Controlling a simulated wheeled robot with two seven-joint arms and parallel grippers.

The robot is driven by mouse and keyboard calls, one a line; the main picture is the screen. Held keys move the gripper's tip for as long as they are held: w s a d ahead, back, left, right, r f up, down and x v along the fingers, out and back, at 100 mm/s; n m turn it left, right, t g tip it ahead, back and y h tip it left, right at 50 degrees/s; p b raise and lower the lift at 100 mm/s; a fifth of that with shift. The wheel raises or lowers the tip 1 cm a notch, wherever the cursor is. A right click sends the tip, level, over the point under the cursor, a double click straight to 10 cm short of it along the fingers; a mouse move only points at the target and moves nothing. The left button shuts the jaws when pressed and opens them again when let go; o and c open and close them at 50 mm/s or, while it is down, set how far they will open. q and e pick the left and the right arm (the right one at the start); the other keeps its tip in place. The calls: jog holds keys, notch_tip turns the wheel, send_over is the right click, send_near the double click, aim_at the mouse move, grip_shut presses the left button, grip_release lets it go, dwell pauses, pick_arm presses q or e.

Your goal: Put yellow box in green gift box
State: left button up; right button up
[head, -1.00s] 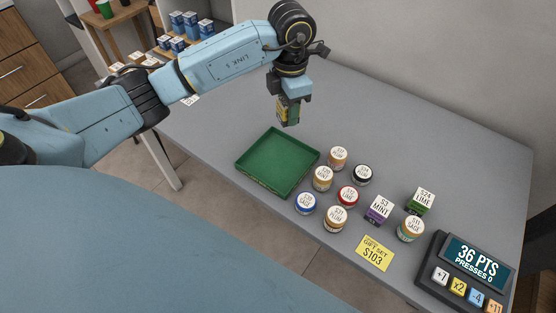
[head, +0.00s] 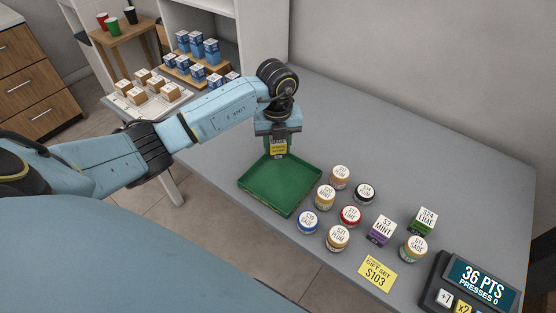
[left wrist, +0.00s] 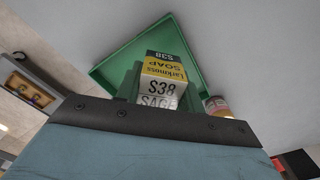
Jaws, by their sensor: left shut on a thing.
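The green gift box (head: 297,187) is an open, shallow tray on the grey counter. My left gripper (head: 278,150) is shut on a yellow box (head: 278,146), a small soap box with a yellow band and dark ends. It holds the box above the back left corner of the tray. In the left wrist view the yellow box (left wrist: 163,70) reads "S38 Larkness Soap", with a pale "S38 SAGE" end facing the camera, and the green tray (left wrist: 108,68) shows behind it. My right gripper is not in view.
Several round jars (head: 350,215) stand close to the tray's right side. A purple-labelled mint box (head: 381,232), a green lime box (head: 423,220), a yellow "Gift set S103" card (head: 377,272) and a keypad display (head: 482,278) lie further right.

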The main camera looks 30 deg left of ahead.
aim_at(277, 165)
pick_arm(q)
jog(key=shift+f, duration=2.35)
jog(key=shift+f+b, duration=0.15)
jog(key=shift+b, duration=0.15)
jog(key=o, duration=1)
notch_tip(277, 165, up, 12)
jog(key=shift+r+p, duration=0.2)
jog(key=shift+p, duration=0.5)
